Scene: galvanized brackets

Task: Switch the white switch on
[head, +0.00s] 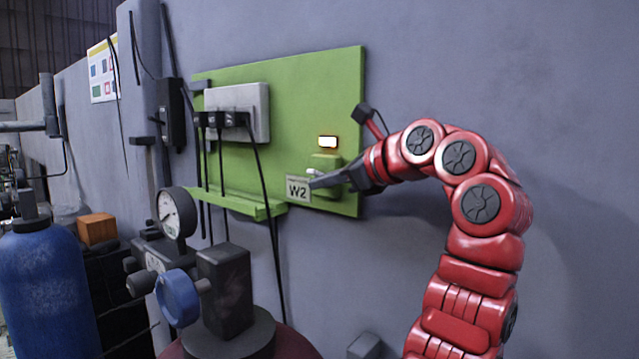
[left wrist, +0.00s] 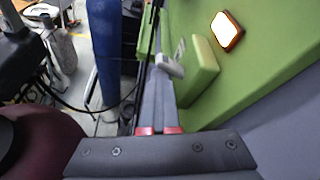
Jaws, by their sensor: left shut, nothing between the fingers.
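The white switch (head: 317,171) is a small lever on a green switch box (head: 327,163), low on the right side of a green wall panel (head: 300,90). A lit lamp (head: 328,142) with an orange rim glows just above the box. My left gripper (head: 313,184) is shut and empty, its tips just below the lever. In the left wrist view the white lever (left wrist: 170,67) stands out from its box (left wrist: 203,72), right by the shut fingers (left wrist: 166,75). I cannot tell whether they touch. The lit lamp (left wrist: 227,31) shows there too. My right gripper is not in view.
A W2 label (head: 298,189) sits beside the fingertips. A grey socket block (head: 237,100) with black plugs and hanging cables is on the panel's left. A pressure gauge (head: 176,212), a blue knob (head: 178,298) and a blue cylinder (head: 45,285) stand in front.

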